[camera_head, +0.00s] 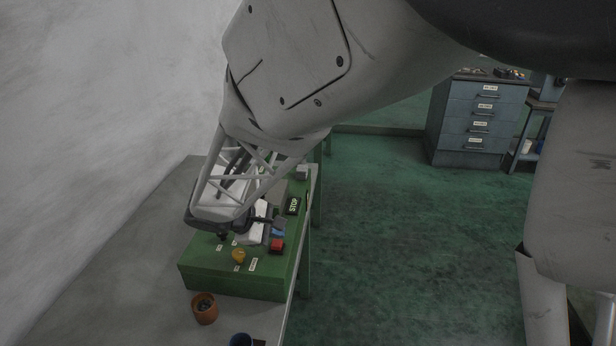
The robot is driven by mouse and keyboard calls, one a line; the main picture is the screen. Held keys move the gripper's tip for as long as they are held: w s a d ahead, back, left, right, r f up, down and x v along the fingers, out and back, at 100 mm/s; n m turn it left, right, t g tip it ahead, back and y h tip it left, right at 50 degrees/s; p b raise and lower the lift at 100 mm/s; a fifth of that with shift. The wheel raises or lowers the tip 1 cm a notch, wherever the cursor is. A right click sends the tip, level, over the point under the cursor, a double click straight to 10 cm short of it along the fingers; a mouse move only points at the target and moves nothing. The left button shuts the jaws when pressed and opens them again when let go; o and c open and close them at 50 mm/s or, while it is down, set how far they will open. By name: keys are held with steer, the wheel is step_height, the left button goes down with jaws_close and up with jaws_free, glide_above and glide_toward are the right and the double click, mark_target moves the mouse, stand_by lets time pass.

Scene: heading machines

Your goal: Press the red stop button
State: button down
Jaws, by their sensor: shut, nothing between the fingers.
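The fingers look shut and hold nothing. I cannot tell whether they touch the button. My arm's end covers much of the machine's far part.
A yellow knob (238,255) is on the housing left of the red button. An orange-brown pot (204,308) stands on the grey bench (130,290), with a dark blue cup (241,340) nearby. A drawer cabinet (478,120) stands across the open green floor.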

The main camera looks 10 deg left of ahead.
mark_target(278, 245)
steer(key=shift+r, duration=0.1)
steer(key=shift+r, duration=2.4)
steer(key=shift+d+r, duration=0.1)
steer(key=shift+d, duration=0.15)
steer(key=s+d+r+m+g+y, duration=0.15)
steer(key=s+d+m, duration=0.25)
steer(key=d, duration=0.5)
steer(key=s+d+r+m+g+y, duration=0.1)
steer(key=s+d+r+m+y, duration=0.2)
steer(key=d, duration=0.6)
steer(key=s+d+r+m+g, duration=0.2)
steer(key=s+d+m, duration=0.3)
steer(key=d, duration=0.5)
steer(key=s+d+m+t+y, duration=0.1)
steer(key=s+d+m, duration=0.1)
steer(key=s, duration=0.3)
steer(key=s+d+m+y, duration=0.2)
steer(key=s+d, duration=0.1)
steer(key=s, duration=0.2)
steer(key=shift+s+d+r+t, duration=0.2)
steer(key=shift+d+t, duration=0.15)
steer(key=shift+d, duration=0.05)
